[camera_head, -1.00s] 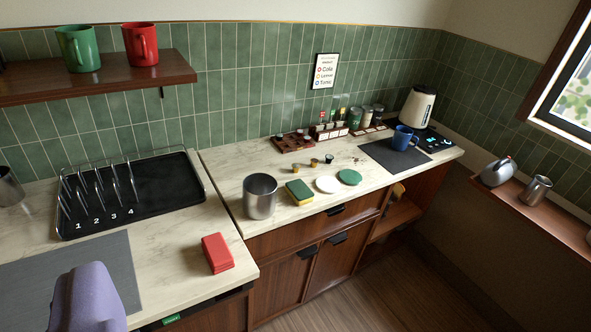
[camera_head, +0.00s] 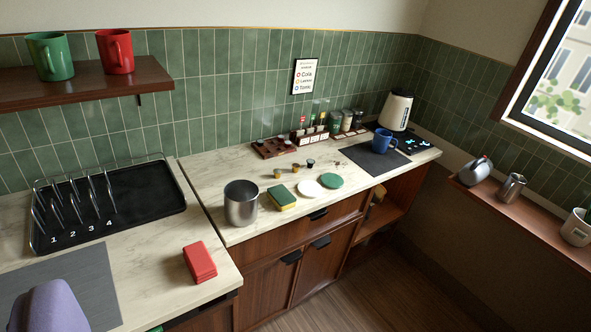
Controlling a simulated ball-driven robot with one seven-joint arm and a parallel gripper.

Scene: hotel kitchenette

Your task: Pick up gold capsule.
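Three small capsules stand on the pale marble counter, right of the metal canister. The left capsule (camera_head: 277,174) and the middle capsule (camera_head: 295,168) look gold-brown. The right capsule (camera_head: 310,163) looks dark. They are too small to tell which is the gold one for certain. A dark wooden rack (camera_head: 273,148) with small items in it stands behind them. My gripper is not in view, so its state and its distance to the capsules do not show.
A metal canister (camera_head: 241,204), a green-yellow sponge (camera_head: 282,197), a white disc (camera_head: 311,188) and a green disc (camera_head: 332,181) line the counter's front. A blue mug (camera_head: 385,141) and a kettle (camera_head: 396,109) stand right. A red stack (camera_head: 200,262) and purple object (camera_head: 50,305) are at lower left.

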